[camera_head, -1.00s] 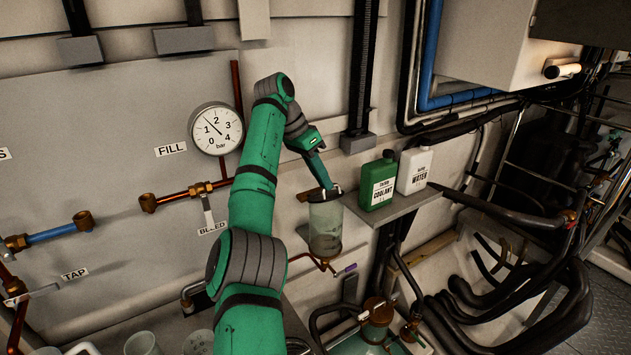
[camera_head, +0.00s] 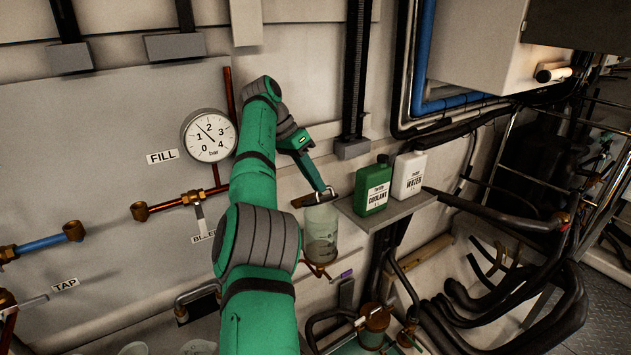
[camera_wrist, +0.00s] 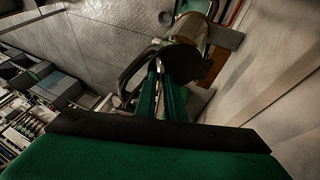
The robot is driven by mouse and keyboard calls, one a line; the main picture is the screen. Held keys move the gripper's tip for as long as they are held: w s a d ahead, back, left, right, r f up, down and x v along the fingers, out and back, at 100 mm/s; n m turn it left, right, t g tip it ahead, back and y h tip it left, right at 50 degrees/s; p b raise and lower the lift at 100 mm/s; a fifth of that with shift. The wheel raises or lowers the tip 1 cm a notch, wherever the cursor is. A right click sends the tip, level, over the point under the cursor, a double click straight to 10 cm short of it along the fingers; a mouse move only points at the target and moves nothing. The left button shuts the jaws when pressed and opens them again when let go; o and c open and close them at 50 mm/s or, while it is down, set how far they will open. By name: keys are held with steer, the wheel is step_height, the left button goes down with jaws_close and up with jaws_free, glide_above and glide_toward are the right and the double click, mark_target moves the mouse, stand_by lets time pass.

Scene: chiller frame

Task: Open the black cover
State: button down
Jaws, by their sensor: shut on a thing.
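The black cover (camera_head: 313,198) is at the top of a clear cylindrical vessel (camera_head: 321,236) fixed to the wall. It looks tilted, with part of the vessel's pale rim showing below it. My gripper (camera_head: 328,191) is at the right side of the cover, with its fingers shut on the cover's edge or tab. Which of the two is too small to tell. In the wrist view, my two green fingers (camera_wrist: 161,92) are close together at the dark end of the vessel (camera_wrist: 185,38), beside a curved metal part.
A green coolant bottle (camera_head: 373,188) and a white water bottle (camera_head: 409,174) stand on a shelf (camera_head: 386,214) just right of the vessel. A pressure gauge (camera_head: 209,135) and copper pipes are at the left. Black hoses fill the lower right.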

steer(key=shift+w+d, duration=0.1)
steer(key=shift+d, duration=0.1)
steer(key=c, duration=1.8)
jaws_free()
steer(key=shift+c, duration=0.2)
steer(key=shift+a, duration=0.1)
steer(key=shift+f, duration=0.15)
